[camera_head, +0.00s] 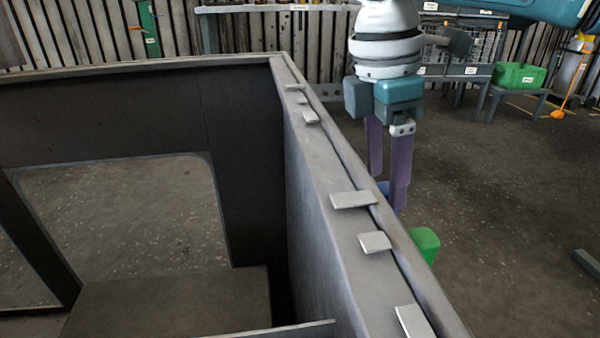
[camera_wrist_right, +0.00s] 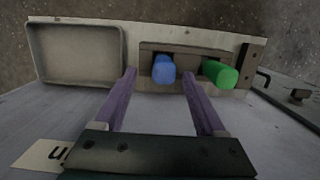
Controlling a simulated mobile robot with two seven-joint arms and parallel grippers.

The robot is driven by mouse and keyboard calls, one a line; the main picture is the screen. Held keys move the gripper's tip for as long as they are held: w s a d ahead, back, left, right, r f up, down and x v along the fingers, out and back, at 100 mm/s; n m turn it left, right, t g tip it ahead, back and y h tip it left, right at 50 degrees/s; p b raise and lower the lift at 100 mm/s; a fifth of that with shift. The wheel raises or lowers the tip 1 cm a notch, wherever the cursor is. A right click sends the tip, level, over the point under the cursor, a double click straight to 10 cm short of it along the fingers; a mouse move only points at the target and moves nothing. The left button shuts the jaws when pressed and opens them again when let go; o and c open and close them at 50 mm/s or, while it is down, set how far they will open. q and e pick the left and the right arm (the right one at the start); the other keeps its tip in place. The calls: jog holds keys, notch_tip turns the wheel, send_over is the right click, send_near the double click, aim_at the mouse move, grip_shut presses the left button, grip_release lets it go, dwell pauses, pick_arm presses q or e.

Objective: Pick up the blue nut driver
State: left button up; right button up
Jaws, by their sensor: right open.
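The blue nut driver shows in the right wrist view as a blue handle (camera_wrist_right: 163,69) standing in a dark slotted holder (camera_wrist_right: 196,62). In the head view only a small bit of blue (camera_head: 384,187) shows beside my right gripper's fingers. My right gripper (camera_head: 388,196) is open, its purple fingers pointing down just outside the housing wall. In the right wrist view its fingertips (camera_wrist_right: 157,78) lie on either side of the blue handle, with nothing seen held. My left gripper is not in view.
A green handle (camera_head: 425,244) stands close to the blue one in the same holder. An empty tray (camera_wrist_right: 76,53) adjoins the holder. The grey housing wall (camera_head: 320,170) with metal tabs runs beside my right gripper. Open floor lies to the right.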

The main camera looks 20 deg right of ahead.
jog(key=f+b, duration=0.1)
jog(key=f, duration=0.2)
jog(key=f+b, duration=0.1)
jog(key=f, duration=0.1)
jog(key=shift+s+d+f+b, duration=0.1)
jog(key=shift+s+d+b, duration=0.2)
jog(key=shift+s, duration=0.1)
jog(key=shift+c, duration=0.6)
grip_shut()
